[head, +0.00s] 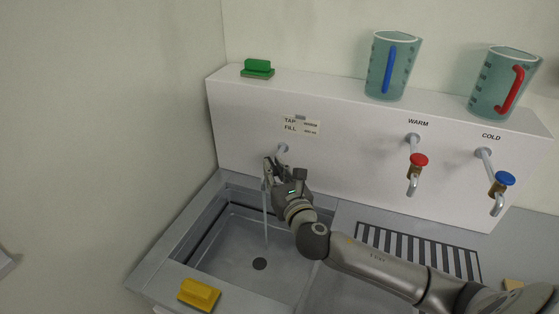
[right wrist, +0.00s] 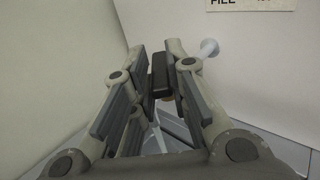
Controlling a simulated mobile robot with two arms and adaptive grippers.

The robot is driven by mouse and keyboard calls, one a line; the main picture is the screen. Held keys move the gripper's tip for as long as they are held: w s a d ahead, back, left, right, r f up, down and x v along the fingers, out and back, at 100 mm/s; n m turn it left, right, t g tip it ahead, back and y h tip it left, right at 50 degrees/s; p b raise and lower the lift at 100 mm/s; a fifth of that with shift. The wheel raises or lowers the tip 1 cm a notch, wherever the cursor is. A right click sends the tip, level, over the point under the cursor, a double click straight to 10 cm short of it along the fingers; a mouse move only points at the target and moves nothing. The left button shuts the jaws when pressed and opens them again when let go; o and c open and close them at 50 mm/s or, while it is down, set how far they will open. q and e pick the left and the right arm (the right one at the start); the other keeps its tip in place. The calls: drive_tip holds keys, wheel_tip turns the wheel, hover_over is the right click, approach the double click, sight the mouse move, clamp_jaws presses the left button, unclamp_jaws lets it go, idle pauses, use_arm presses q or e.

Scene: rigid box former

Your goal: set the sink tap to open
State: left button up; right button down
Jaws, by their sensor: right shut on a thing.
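The sink tap (head: 283,148) comes out of the white wall panel under a "TAP FILL" label, above the grey sink (head: 225,240). My right gripper (head: 270,168) is at the tap's front end and hides most of its body. In the right wrist view its fingers (right wrist: 161,70) are shut on a dark block, the tap handle (right wrist: 159,82). The tap's wall mount (right wrist: 209,47) shows behind the right finger. A thin stream of water (head: 265,215) falls from below the gripper towards the drain (head: 260,264). My left gripper is not in view.
Warm (head: 418,162) and cold (head: 503,181) taps stand further right on the panel. Two measuring jugs (head: 375,78) (head: 485,98) and a green block (head: 257,68) stand on the ledge. A yellow block (head: 199,294) lies on the sink's front rim. A striped grate (head: 400,247) is right of the basin.

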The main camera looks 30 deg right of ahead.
drive_tip(key=shift+w+a+r+m+g+h+p, duration=0.1)
drive_tip(key=shift+w+a+m+g+h+p, duration=0.4)
drive_tip(key=shift+m+g+h, duration=1)
drive_tip(key=shift+w+a+f+m+g+h+p, duration=0.2)
drive_tip(key=shift+a+m+g+h, duration=0.55)
drive_tip(key=shift+m+h, duration=1.3)
drive_tip(key=shift+w+a+r+m+g+h+p, duration=0.4)
drive_tip(key=shift+m+g+h, duration=0.75)
drive_tip(key=shift+h, duration=1.4)
drive_tip(key=shift+s+a+f, duration=0.1)
drive_tip(key=shift+f, duration=0.1)
drive_tip(key=c, duration=1.6)
unclamp_jaws()
drive_tip(key=shift+o, duration=1.1)
drive_tip(key=shift+w+a+f, duration=0.1)
drive_tip(key=shift+w, duration=0.1)
